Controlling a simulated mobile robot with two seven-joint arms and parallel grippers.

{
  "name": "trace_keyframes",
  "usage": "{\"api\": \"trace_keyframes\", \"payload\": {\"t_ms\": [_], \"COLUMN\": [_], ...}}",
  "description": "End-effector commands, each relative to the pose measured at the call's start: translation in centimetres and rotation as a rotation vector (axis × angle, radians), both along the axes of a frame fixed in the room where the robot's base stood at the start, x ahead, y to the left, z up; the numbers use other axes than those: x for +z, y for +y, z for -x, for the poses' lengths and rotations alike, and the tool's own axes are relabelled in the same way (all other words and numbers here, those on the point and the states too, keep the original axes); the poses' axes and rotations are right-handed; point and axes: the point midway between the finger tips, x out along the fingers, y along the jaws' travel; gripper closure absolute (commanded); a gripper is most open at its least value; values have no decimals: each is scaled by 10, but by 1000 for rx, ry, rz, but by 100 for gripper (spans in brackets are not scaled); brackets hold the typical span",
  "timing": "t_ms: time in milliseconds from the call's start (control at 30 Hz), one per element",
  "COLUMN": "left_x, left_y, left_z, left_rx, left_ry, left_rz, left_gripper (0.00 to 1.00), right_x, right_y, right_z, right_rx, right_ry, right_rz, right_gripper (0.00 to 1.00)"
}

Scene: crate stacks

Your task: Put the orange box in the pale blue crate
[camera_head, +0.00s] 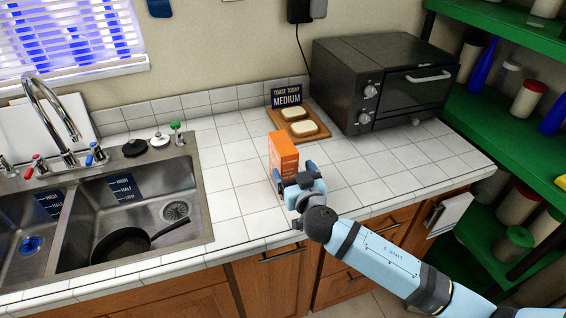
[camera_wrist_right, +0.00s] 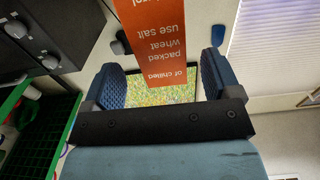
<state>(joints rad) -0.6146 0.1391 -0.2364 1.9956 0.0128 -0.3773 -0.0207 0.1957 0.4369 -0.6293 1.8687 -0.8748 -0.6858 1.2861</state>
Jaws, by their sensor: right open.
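The orange box (camera_head: 284,152) stands upright on the white tiled counter, in front of the toast board. My right gripper (camera_head: 295,184) is at the near side of the box, low by the counter. In the right wrist view the box (camera_wrist_right: 157,42) shows between the two open fingers (camera_wrist_right: 161,82), with visible gaps on both sides. I cannot tell whether any part of the gripper touches it. The pale blue crate is not seen in either view. My left gripper is not in view.
A wooden board (camera_head: 314,136) with bread slices and a sign (camera_head: 287,96) stands behind the box. A dark toaster oven (camera_head: 384,80) is at the back right, green shelves (camera_head: 500,30) further right. The sink (camera_head: 130,215) holds a pan (camera_head: 120,246). Counter left of the box is clear.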

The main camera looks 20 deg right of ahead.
Motion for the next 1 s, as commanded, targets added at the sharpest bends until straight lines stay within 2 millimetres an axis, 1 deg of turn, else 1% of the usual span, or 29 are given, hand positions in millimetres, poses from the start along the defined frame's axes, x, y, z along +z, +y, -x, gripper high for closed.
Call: {"api": "trace_keyframes", "payload": {"t_ms": [33,167,233,400,500,600,800,833,867,900,967,1000], "left_x": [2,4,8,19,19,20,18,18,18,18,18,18], "left_y": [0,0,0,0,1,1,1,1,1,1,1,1], "left_z": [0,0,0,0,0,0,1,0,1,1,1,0], "left_rx": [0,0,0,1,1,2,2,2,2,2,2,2], "left_ry": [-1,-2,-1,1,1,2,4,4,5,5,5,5], "left_rz": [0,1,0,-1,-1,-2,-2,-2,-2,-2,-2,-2], "left_gripper": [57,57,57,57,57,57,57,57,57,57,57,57], "right_x": [1,2,5,13,9,8,7,7,7,7,7,7], "right_y": [0,1,1,3,4,4,4,4,4,4,4,4], "right_z": [-5,-12,-19,-43,-55,-60,-61,-61,-61,-61,-61,-61], "right_rx": [-1,0,0,-2,-1,0,0,0,0,0,0,0], "right_ry": [0,-1,0,-2,0,1,2,2,2,2,1,1], "right_rz": [0,0,1,3,1,-1,-2,-2,-2,-2,-2,-2], "right_gripper": [17,17,17,17,17,17,17,19,26,35,49,58]}}
